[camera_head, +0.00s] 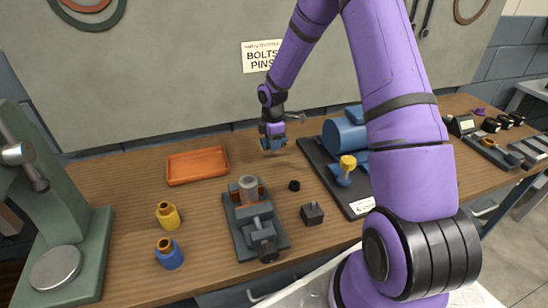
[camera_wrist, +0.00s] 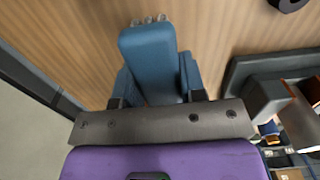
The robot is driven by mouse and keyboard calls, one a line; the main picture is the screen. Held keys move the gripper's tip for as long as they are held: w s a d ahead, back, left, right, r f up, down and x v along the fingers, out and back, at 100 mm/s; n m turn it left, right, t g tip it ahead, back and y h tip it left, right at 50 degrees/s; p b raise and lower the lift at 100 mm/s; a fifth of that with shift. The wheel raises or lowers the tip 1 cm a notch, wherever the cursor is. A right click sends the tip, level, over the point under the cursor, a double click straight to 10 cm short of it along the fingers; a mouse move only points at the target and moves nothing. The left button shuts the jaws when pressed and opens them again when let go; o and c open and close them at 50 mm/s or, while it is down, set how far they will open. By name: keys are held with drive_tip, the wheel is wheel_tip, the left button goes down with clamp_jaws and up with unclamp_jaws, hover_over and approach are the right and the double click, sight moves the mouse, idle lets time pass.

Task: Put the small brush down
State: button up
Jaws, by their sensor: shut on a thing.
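My gripper (camera_head: 273,146) hangs above the rear middle of the wooden workbench, between the orange tray and the dark mat. In the wrist view my gripper (camera_wrist: 157,85) is shut on the small brush (camera_wrist: 150,48), a blue block with pale bristle tufts at its far end. The brush lies between the two blue fingers. In the head view it is too small to tell apart from the fingers. Bare wood shows beyond the brush in the wrist view; I cannot tell whether it touches the bench.
An orange tray (camera_head: 171,181) stands left of my gripper. A vise (camera_head: 258,222), black ring (camera_head: 294,185) and dark block (camera_head: 312,214) are in front. A dark mat (camera_head: 341,195) with a blue casing (camera_head: 343,134) lies right. Yellow (camera_head: 168,215) and blue (camera_head: 169,254) bottles stand front left.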

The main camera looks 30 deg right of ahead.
sight(273, 162)
wheel_tip(273, 162, down, 7)
drive_tip(key=shift+r, duration=0.1)
idle(0.4)
drive_tip(key=shift+s+f, duration=0.1)
drive_tip(key=shift+f, duration=0.15)
